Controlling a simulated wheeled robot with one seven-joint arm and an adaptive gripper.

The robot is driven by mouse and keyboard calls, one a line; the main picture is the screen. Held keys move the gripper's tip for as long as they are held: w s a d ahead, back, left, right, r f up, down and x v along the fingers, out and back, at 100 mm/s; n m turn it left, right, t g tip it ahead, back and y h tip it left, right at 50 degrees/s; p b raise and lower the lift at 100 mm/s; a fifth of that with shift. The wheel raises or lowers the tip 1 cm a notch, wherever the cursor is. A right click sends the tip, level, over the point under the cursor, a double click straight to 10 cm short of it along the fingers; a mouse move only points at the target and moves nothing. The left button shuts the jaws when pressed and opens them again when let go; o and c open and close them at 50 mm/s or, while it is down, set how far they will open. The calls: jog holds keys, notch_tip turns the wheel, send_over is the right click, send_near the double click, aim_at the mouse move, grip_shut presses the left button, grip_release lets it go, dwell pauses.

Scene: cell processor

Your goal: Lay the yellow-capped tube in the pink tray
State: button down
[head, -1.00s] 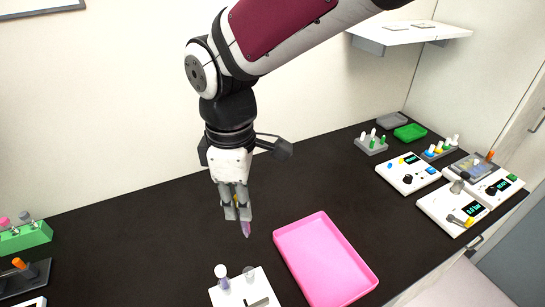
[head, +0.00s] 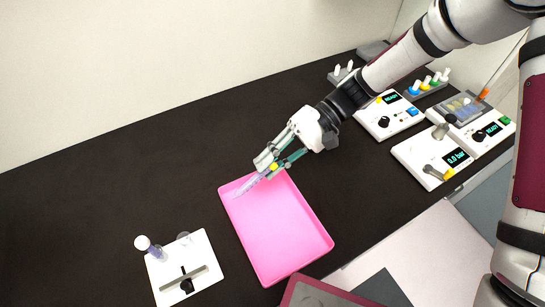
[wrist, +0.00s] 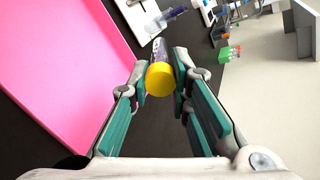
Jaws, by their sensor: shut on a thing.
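The yellow-capped tube shows its yellow cap in the wrist view (wrist: 160,76), between the two fingers of my gripper (wrist: 161,72). In the head view my gripper (head: 268,163) is shut on the tube (head: 247,185), which slants down to the left, its purplish body sticking out past the fingertips. The tube is over the upper left end of the pink tray (head: 285,235); I cannot tell whether it touches the tray. In the wrist view the pink tray (wrist: 60,60) lies left of the tube. The tray looks empty.
A white stand (head: 200,275) with a white-capped tube (head: 150,246) is left of the tray. White devices with displays (head: 432,155) and racks of capped tubes (head: 428,84) stand at the right. The dark bench is clear behind and left of the tray.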

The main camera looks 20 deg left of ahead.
jog(key=w+m+y, duration=0.1)
jog(key=w, duration=0.1)
jog(key=b, duration=0.3)
send_over(278, 193)
jog(key=shift+y, duration=0.3)
jog(key=shift+a+f, duration=0.15)
jog(key=shift+f, duration=5.05)
jog(key=c, duration=1.4)
grip_release()
jog(key=v, duration=1.2)
jog(key=shift+s+r, duration=0.1)
jog(key=shift+r, duration=0.1)
